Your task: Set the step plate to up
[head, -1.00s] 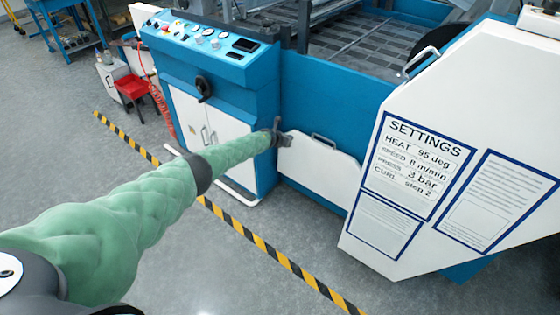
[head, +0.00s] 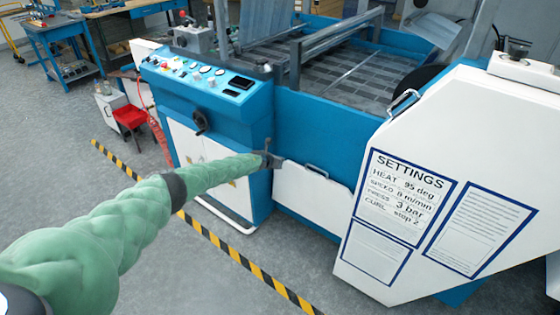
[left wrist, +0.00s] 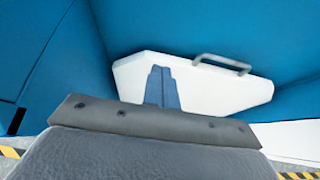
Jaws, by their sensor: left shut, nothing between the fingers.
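The step plate (head: 312,190) is a white panel with a grey handle (head: 318,169) at its upper edge. In the head view it shows against the lower blue side of the machine. My left gripper (head: 270,160) is at the left end of the plate, near its upper corner. In the left wrist view the fingers (left wrist: 162,72) are shut and empty. They overlap the white plate (left wrist: 215,98) there, left of its handle (left wrist: 222,64). I cannot tell whether they touch it. My right gripper is not in view.
The blue control cabinet (head: 215,100) stands left of the plate. A white cover with a SETTINGS sheet (head: 405,195) juts out on the right. A yellow-black floor stripe (head: 240,258) runs in front of the machine. The grey floor (head: 215,285) before it is clear.

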